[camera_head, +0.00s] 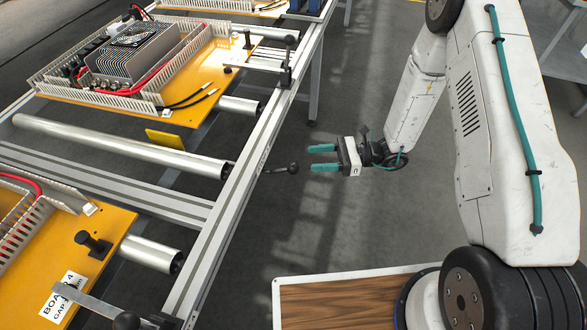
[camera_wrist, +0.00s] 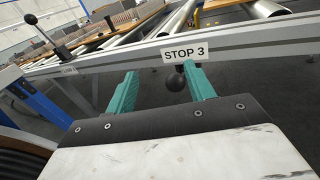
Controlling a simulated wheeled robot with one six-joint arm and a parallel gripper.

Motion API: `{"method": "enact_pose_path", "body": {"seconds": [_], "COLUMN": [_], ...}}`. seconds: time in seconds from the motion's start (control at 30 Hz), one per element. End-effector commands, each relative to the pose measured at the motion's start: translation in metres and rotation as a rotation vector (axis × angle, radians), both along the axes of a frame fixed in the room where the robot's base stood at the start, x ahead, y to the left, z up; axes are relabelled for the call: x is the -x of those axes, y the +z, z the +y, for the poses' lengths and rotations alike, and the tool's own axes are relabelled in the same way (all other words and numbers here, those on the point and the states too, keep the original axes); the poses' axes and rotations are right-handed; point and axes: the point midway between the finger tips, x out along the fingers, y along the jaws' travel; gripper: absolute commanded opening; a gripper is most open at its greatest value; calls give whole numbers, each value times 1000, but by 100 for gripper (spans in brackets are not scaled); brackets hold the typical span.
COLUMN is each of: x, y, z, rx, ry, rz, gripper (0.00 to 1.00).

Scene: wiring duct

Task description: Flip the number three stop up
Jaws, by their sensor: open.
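The number three stop is a lever with a black ball knob (camera_head: 293,168), sticking out low from the side of the conveyor rail towards my gripper. In the wrist view its knob (camera_wrist: 175,83) hangs just below the white "STOP 3" label (camera_wrist: 185,55). My gripper (camera_head: 311,158) is open and empty, its two teal fingers pointing at the rail. In the wrist view the knob appears between the fingers, close to the right one; I cannot tell whether they touch.
The conveyor rail (camera_head: 238,190) runs diagonally, with bare rollers (camera_head: 120,145) beside it. A yellow board with a fan unit (camera_head: 130,45) sits farther up; another yellow board (camera_head: 115,228) lies lower left.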

Motion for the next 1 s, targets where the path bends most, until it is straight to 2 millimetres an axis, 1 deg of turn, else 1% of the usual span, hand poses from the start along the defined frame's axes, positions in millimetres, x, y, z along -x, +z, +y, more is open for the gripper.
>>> {"method": "enact_pose_path", "body": {"seconds": [0.03,0.1,0.2,0.27,0.37,0.47,0.6,0.73,0.87,1.0], "x": [1,-1,-1,-1,-2,-4,-7,-10,-12,-13], "y": [-19,-38,-55,-60,-63,-63,-63,-63,-63,-63], "z": [-1,-2,-3,-2,5,19,42,60,71,74], "rx": [-13,-25,-34,-38,-39,-39,-39,-39,-39,-39], "ry": [-37,-82,-123,-136,-143,-141,-139,-139,-141,-143], "rz": [40,76,109,121,126,126,125,124,124,124], "gripper": [54,54,54,54,54,54,54,54,54,54]}}
